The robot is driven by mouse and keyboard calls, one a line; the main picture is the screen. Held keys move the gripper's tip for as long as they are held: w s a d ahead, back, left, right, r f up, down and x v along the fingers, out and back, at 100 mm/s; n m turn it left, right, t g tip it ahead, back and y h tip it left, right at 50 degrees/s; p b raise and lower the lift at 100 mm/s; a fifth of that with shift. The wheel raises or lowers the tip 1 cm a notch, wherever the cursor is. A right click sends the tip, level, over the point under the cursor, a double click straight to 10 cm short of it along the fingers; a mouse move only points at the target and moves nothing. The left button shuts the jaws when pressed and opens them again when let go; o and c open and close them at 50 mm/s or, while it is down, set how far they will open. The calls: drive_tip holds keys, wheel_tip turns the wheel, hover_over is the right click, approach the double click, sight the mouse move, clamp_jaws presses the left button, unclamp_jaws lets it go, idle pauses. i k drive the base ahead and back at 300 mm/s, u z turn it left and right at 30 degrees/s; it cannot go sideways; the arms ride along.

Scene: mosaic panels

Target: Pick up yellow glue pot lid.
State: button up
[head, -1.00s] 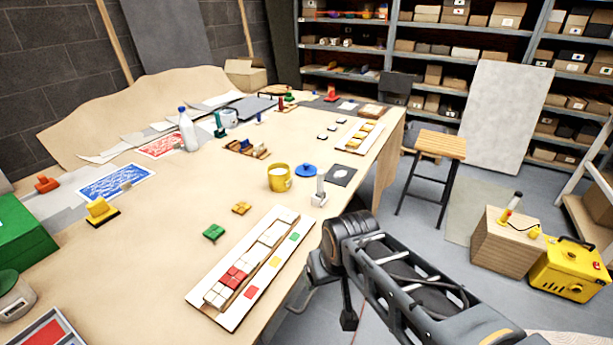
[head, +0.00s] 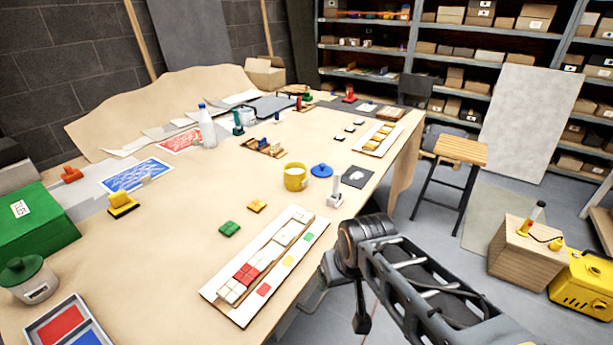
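A dark end part of my arm, seemingly my gripper (head: 361,319), hangs below the elbow, well in front of the lid and touching nothing I can see. Its fingers are too hidden to judge.
A stool (head: 459,152) stands right of the table.

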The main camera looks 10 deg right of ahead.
sight(322, 170)
drive_tip(key=z, duration=1.45)
drive_tip(key=i, duration=2.85)
drive_tip(key=u, duration=3.9)
